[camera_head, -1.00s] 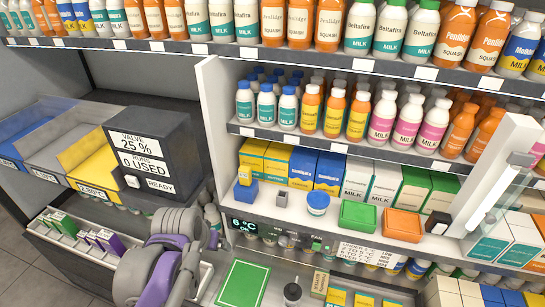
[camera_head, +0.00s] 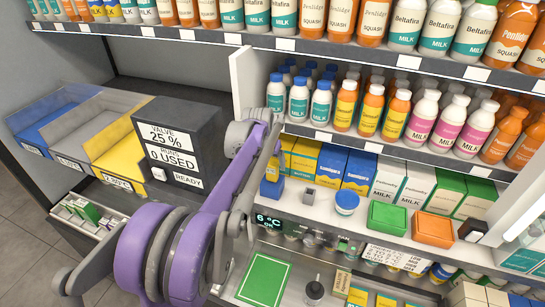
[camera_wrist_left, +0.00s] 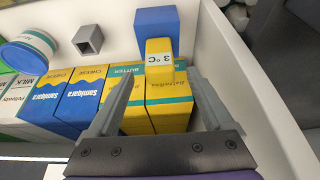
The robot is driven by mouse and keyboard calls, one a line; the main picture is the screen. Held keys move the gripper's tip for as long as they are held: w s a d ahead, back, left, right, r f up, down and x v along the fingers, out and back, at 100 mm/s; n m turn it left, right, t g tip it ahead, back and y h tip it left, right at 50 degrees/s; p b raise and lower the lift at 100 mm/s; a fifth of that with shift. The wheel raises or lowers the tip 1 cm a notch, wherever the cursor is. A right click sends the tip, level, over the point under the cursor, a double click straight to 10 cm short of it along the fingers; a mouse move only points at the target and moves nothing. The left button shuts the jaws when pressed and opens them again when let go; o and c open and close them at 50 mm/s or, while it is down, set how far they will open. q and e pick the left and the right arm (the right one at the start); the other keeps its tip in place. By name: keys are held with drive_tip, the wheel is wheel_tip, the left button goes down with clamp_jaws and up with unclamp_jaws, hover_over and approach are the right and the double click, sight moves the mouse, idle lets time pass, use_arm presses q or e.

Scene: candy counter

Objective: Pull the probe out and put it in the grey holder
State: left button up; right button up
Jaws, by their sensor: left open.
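The probe (camera_wrist_left: 158,62) has a yellow body with a "3°C" display and stands in a blue block (camera_wrist_left: 157,22) on the white shelf. In the head view the probe and block (camera_head: 270,190) are partly covered by my arm. My left gripper (camera_wrist_left: 163,78) is open and empty, its fingers spread on either side of the probe's line in the wrist view, without visible grip on it. In the head view this gripper (camera_head: 270,150) is near the probe. The small grey holder (camera_wrist_left: 88,40) is a hollow square block beside the blue one; it also shows in the head view (camera_head: 308,196).
Yellow butter boxes (camera_wrist_left: 170,105) and blue cheese boxes (camera_wrist_left: 80,98) stand close by the probe. A white side wall (camera_wrist_left: 235,70) borders the shelf. A blue-lidded tub (camera_head: 346,202), a green box (camera_head: 388,217) and an orange box (camera_head: 433,226) sit farther right. Bottles fill the shelf above.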

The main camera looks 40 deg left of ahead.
use_arm(q)
drive_tip(key=x, duration=0.7)
drive_tip(key=shift+f, duration=0.15)
use_arm(e)
drive_tip(key=shift+f, duration=0.1)
use_arm(q)
drive_tip(key=shift+c, duration=0.3)
clamp_jaws()
drive_tip(key=shift+r, duration=0.7)
use_arm(e)
drive_tip(key=shift+w+r, duration=0.1)
drive_tip(key=shift+r, duration=0.3)
use_arm(q)
drive_tip(key=shift+w+r+p, duration=0.1)
drive_tip(key=shift+r+p, duration=1.35)
drive_tip(key=shift+r, duration=1.1)
use_arm(e)
drive_tip(key=shift+w+r, duration=0.4)
drive_tip(key=shift+r, duration=0.5)
drive_tip(key=shift+w+r, duration=0.35)
drive_tip(key=shift+r, duration=0.5)
